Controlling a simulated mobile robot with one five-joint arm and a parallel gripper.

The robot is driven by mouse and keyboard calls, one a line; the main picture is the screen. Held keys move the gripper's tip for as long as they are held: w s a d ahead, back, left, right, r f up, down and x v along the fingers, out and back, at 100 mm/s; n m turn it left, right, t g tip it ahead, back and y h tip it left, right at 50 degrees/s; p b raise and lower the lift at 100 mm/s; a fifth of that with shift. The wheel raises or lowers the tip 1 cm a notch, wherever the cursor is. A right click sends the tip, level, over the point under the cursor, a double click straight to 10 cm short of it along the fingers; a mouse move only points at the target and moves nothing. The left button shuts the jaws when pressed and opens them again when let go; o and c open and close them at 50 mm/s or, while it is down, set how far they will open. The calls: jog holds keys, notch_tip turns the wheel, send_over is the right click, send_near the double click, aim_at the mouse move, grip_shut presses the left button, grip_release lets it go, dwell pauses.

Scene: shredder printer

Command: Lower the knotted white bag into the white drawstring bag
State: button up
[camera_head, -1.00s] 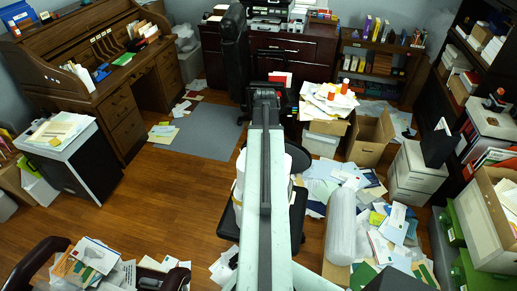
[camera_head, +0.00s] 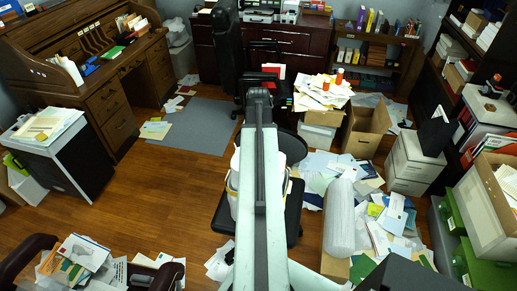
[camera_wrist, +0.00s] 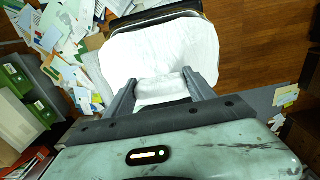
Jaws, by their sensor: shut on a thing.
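My gripper (camera_wrist: 160,88) shows in the wrist view, its two dark fingers closed around a small white bunched piece, which I take to be the top of the knotted white bag (camera_wrist: 162,88). Just beyond the fingers a broad white bag surface (camera_wrist: 165,50) with a thin dark edge fills the middle. I cannot tell where the held bag ends and the drawstring bag begins. In the head view a white bag (camera_head: 234,185) shows at the left edge of my arm, above the black chair seat (camera_head: 294,215). My arm hides most of it and the gripper.
Loose papers (camera_head: 390,220) and a clear wrapped roll (camera_head: 340,215) lie right of the chair. An open cardboard box (camera_head: 366,130) stands behind them. A paper-topped armchair (camera_head: 75,265) is at the lower left. The wooden floor (camera_head: 150,200) left of the chair is clear.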

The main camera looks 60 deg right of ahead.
notch_tip(320, 180, down, 20)
jog(key=b, duration=1.9)
jog(key=shift+f+b, duration=0.25)
jog(key=shift+b, duration=0.15)
jog(key=shift+f+b, duration=1.5)
jog(key=shift+f, duration=0.05)
jog(key=o, duration=1.5)
jog(key=shift+r, duration=0.1)
jog(key=shift+c, duration=0.2)
notch_tip(320, 180, up, 8)
jog(key=p, duration=0.8)
